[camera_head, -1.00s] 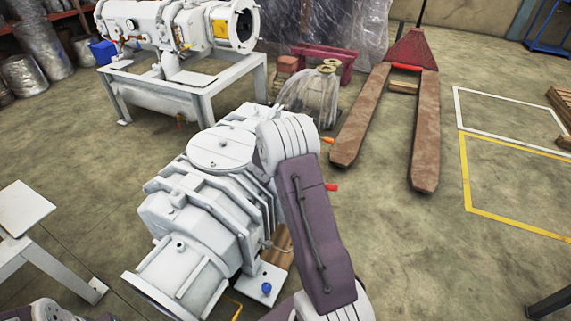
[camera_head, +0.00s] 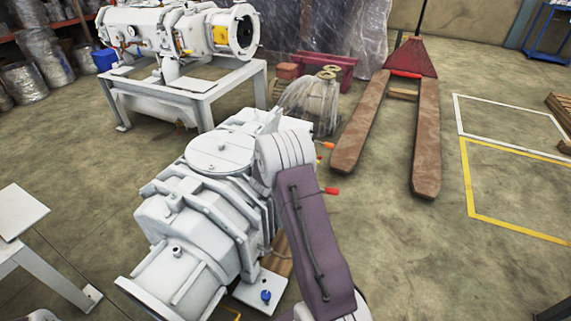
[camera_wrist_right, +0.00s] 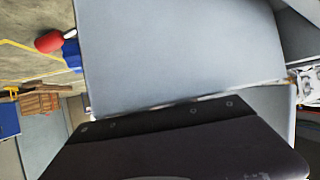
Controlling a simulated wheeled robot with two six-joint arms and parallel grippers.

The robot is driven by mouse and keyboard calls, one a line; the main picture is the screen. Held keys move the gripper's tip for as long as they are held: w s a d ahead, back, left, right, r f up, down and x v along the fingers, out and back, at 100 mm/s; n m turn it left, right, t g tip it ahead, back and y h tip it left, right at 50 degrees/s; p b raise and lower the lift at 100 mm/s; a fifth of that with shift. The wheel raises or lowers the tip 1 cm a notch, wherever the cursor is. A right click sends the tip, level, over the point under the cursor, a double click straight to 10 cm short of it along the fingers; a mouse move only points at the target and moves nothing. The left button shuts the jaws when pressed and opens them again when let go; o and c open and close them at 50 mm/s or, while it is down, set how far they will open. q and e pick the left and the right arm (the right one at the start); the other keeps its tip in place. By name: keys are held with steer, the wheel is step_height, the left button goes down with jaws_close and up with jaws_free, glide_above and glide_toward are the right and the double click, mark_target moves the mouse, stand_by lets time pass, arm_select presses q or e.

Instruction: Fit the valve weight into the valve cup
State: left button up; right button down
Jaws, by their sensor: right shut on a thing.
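A pale grey machine (camera_head: 205,205) with a round lid (camera_head: 221,155) stands in the middle of the head view. My right arm reaches over its right side; the arm and machine hide that gripper there. In the right wrist view my right gripper (camera_wrist_right: 170,120) shows as a dark plate shut against a large, smooth, pale grey piece (camera_wrist_right: 185,50), which I take to be the valve weight. The piece fills most of that view and hides what lies beyond. I cannot make out the valve cup in either view. My left gripper is out of view.
A red-handled part (camera_wrist_right: 50,41) shows close by in the wrist view. A red handle (camera_head: 332,191) sticks out right of my arm in the head view. A second machine on a frame (camera_head: 205,85) stands behind; a pallet jack (camera_head: 427,150) stands right.

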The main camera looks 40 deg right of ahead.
steer(key=c, duration=1.4)
jaws_free()
steer(key=shift+s+f, duration=0.1)
steer(key=shift+f, duration=0.15)
steer(key=shift+c, duration=0.2)
steer(key=shift+a+f, duration=0.1)
